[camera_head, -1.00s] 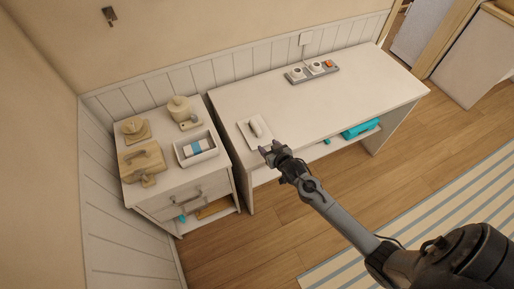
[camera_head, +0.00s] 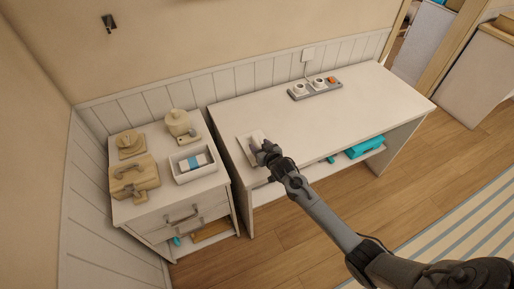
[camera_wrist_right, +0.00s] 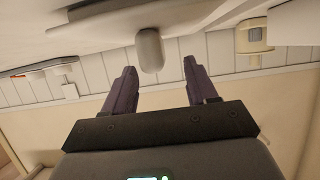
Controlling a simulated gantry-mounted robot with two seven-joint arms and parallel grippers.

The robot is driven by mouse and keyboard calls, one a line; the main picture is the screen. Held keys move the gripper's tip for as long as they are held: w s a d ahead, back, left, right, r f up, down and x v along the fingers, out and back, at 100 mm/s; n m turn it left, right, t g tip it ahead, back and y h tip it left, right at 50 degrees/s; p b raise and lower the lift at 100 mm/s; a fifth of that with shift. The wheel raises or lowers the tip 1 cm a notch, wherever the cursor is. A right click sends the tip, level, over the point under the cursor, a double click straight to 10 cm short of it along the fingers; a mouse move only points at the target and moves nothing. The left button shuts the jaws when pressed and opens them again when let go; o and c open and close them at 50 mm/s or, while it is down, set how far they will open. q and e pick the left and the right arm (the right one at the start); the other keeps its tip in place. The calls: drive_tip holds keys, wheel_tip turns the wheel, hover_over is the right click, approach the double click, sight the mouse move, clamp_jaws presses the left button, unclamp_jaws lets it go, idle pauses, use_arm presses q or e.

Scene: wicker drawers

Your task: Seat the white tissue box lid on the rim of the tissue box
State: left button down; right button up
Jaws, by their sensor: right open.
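The white tissue box lid (camera_head: 245,148), a flat plate with a raised handle, lies on the left part of the white desk. My right gripper (camera_head: 264,151) is open at the lid and partly hides it. In the right wrist view, the rounded handle (camera_wrist_right: 150,50) shows between and just beyond the spread fingers (camera_wrist_right: 160,82); I see no finger contact. The open tissue box (camera_head: 195,177), white with a blue and white pack inside, stands on the drawer cabinet to the left. My left gripper is not in view.
The desk's middle and right (camera_head: 340,115) are clear. A narrow gap separates cabinet and desk.

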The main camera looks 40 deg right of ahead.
sight(259, 143)
drive_tip(key=x, duration=0.1)
drive_tip(key=b+x, duration=0.1)
drive_tip(key=x, duration=0.1)
drive_tip(key=shift+w+d, duration=0.15)
drive_tip(key=shift+d, duration=0.2)
drive_tip(key=shift+w+d+f, duration=0.1)
drive_tip(key=shift+w+f, duration=0.1)
drive_tip(key=shift+w, duration=0.45)
clamp_jaws()
